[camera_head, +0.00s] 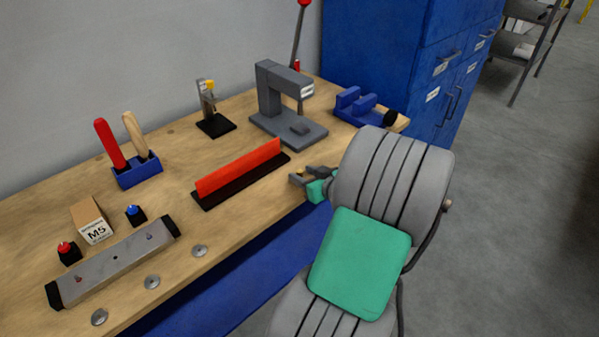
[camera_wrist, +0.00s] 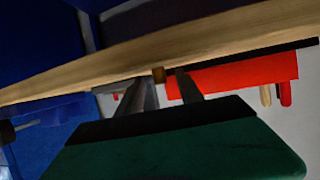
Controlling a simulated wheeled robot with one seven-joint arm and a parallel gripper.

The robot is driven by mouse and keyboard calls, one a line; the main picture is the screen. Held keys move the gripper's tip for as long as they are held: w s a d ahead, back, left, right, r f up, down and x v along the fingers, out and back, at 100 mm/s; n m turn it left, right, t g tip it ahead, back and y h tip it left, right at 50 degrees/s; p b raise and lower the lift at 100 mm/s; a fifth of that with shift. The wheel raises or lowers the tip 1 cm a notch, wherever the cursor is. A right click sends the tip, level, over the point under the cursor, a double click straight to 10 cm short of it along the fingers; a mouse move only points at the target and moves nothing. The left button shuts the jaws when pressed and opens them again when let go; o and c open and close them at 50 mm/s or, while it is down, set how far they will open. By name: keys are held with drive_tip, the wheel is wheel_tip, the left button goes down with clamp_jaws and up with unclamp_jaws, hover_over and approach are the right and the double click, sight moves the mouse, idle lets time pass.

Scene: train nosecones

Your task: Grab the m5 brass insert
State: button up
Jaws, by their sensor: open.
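A small brass-coloured cylinder, which looks like the brass insert (camera_wrist: 159,75), shows in the wrist view at the table's edge, between my finger tips. In the head view a tiny brass-coloured spot shows by the fingers, too small to tell. My gripper (camera_head: 308,177) is at the front edge of the workbench, right of the red strip; its fingers are apart. In the wrist view my gripper (camera_wrist: 164,86) has both dark fingers spread, with the cylinder in or just beyond the gap. I cannot tell whether they touch it. A cardboard box marked M5 (camera_head: 94,222) stands at the left.
The wooden workbench (camera_head: 235,225) carries a red strip on a black base (camera_head: 240,170), also in the wrist view (camera_wrist: 235,75). A grey press (camera_head: 285,105), a small yellow-topped stand (camera_head: 211,115), a blue vise (camera_head: 360,105), a tool holder (camera_head: 137,171) and a grey bar (camera_head: 115,262) stand around.

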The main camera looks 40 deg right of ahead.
drive_tip(key=shift+w+f, duration=0.15)
drive_tip(key=shift+w, duration=0.2)
clamp_jaws()
idle(0.3)
